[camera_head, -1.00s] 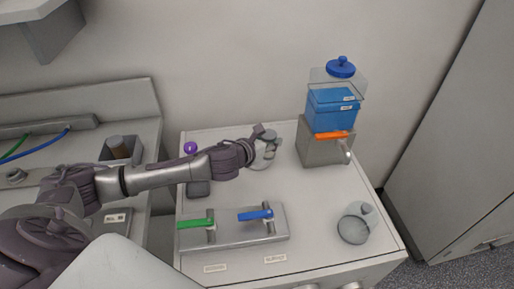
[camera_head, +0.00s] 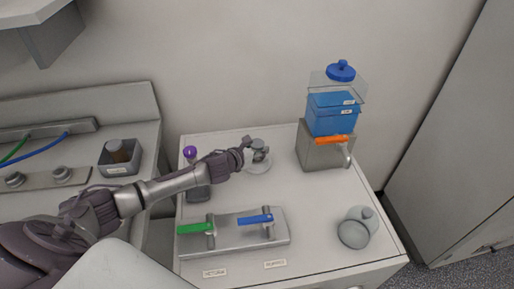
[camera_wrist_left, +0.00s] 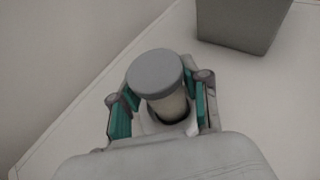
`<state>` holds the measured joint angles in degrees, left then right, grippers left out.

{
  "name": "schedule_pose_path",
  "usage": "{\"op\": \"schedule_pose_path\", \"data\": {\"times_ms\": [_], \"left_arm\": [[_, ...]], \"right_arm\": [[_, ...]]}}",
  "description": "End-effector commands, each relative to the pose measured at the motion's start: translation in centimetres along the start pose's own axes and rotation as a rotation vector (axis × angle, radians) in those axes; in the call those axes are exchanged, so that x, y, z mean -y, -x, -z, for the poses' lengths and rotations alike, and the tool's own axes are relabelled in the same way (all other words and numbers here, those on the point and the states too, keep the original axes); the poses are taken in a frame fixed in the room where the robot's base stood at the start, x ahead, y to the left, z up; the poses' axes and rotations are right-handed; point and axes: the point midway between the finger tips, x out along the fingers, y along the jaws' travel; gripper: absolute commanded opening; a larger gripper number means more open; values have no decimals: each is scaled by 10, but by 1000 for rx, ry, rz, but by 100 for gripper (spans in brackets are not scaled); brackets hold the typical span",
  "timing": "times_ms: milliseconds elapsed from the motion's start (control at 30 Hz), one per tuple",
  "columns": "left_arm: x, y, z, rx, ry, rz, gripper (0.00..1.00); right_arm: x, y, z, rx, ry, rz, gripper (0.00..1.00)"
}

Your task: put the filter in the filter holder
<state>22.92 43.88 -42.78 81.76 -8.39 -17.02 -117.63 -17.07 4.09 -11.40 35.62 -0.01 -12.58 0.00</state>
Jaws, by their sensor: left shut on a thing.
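My left gripper (camera_head: 254,148) is over the far part of the white counter. It is shut on a pale cylinder with a flat grey top, which I take to be the filter (camera_wrist_left: 158,78). In the left wrist view, the teal pads of the gripper (camera_wrist_left: 160,105) stand on both sides of it. A pale round piece (camera_head: 258,167), perhaps the filter holder, shows just below the gripper in the head view. The gripper partly hides it, and I cannot tell whether the filter touches it or sits in it. My right gripper is not in view.
A grey box dispenser with an orange lever (camera_head: 331,140) and blue container stands at back right. A rounded grey vessel (camera_head: 353,231) is at front right. A valve panel (camera_head: 235,240) with green and blue handles lies in front; a purple-topped bottle (camera_head: 190,152) is left.

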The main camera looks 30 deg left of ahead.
Motion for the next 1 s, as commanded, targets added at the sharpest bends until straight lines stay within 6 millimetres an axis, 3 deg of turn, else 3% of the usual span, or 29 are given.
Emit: {"op": "schedule_pose_path", "data": {"times_ms": [167, 200, 300, 733, 1000], "left_arm": [[0, -2, 4, 0, 0, 0, 11], [0, -1, 3, 0, 0, 0, 53], [0, -1, 3, 0, 0, 0, 70], [0, 4, 0, -1, 0, 1, 71], [-1, 54, 2, -3, -4, 0, 71]], "right_arm": [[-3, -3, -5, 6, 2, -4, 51], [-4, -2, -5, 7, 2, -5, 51], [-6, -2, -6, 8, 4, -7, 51], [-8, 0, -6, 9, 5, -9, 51], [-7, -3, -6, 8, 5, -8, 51]]}}
